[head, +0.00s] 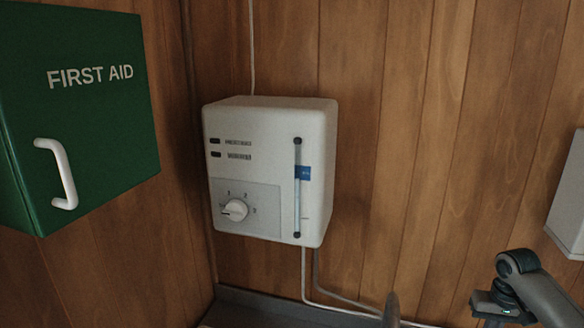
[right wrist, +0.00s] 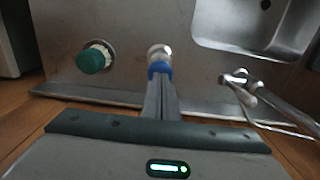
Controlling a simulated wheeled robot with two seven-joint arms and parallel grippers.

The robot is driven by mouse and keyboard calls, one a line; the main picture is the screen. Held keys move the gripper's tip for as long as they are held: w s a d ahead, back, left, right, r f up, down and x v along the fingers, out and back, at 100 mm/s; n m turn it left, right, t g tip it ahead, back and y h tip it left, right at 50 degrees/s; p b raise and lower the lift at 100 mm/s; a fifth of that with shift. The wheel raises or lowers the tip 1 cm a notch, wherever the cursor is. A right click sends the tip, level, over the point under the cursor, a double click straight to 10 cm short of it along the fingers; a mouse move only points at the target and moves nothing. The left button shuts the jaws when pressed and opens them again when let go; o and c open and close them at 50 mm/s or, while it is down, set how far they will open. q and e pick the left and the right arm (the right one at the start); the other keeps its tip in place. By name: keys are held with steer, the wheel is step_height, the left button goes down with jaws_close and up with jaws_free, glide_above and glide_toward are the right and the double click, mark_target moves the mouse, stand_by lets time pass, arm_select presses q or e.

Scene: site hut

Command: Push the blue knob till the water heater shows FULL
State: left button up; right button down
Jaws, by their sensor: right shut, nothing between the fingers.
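The white water heater (head: 270,170) hangs on the wood wall in the head view. Its upright sight tube (head: 297,205) looks pale blue in the lower part, up to near a small blue label (head: 304,173); the label's lettering is too small to read. In the right wrist view, the blue knob (right wrist: 159,69) with a pale base is straight ahead of my right gripper (right wrist: 160,84). The gripper is shut and empty, its fingertips at or very near the knob's face; I cannot tell whether they touch. My left gripper is not in view.
A green knob (right wrist: 92,61) sits left of the blue one in the right wrist view. A metal sink (right wrist: 250,35) and chrome tap parts (right wrist: 240,85) are to the right. A green first aid cabinet (head: 85,110) hangs left of the heater, which has a dial (head: 235,210).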

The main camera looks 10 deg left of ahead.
steer(key=shift+r, duration=0.1)
step_height(320, 180, up, 6)
steer(key=shift+f, duration=0.1)
stand_by(0.8)
stand_by(0.4)
